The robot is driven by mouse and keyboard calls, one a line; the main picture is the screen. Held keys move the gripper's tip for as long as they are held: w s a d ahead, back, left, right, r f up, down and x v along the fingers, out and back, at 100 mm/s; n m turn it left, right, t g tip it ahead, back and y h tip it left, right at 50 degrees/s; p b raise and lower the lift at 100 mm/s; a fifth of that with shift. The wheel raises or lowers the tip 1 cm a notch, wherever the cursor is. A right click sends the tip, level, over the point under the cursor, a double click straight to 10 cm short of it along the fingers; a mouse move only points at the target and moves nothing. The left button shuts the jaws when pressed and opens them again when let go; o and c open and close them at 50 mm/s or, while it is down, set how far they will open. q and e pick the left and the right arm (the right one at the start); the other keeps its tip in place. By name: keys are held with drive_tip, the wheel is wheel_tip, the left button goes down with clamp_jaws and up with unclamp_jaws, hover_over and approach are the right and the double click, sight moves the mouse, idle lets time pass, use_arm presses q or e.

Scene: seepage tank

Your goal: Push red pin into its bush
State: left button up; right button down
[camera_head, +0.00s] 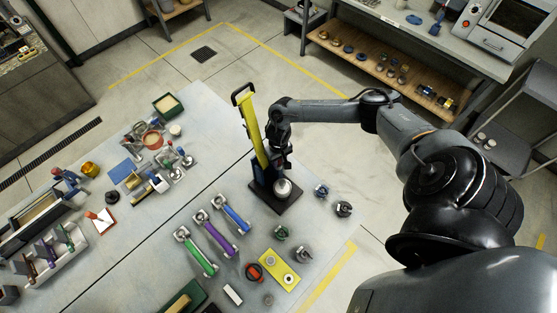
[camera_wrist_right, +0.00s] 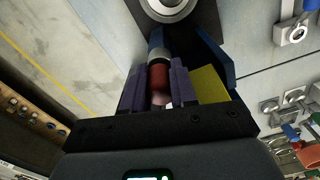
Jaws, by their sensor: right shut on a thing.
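My right gripper (camera_head: 279,163) reaches in from the right, beside a yellow upright (camera_head: 254,126) with a black top handle, on a dark base plate (camera_head: 291,205). In the right wrist view, its fingers (camera_wrist_right: 160,78) are shut on the red pin (camera_wrist_right: 159,76), one finger on each side. A silver collar (camera_wrist_right: 158,54) is in line with the pin's far end, with a dark blue part beyond. This collar may be the bush; how deep the pin sits cannot be told. The pin is hidden in the head view. My left gripper is not in view.
A silver round part (camera_head: 283,188) sits on the base plate close to the gripper. Green (camera_head: 196,252), purple (camera_head: 213,234) and blue (camera_head: 232,214) bars lie on the table, near a yellow plate (camera_head: 279,270). Small fittings lie to the right.

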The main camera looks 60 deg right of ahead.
drive_tip(key=c, duration=0.8)
unclamp_jaws()
drive_tip(key=shift+f, duration=0.1)
wheel_tip(320, 180, up, 11)
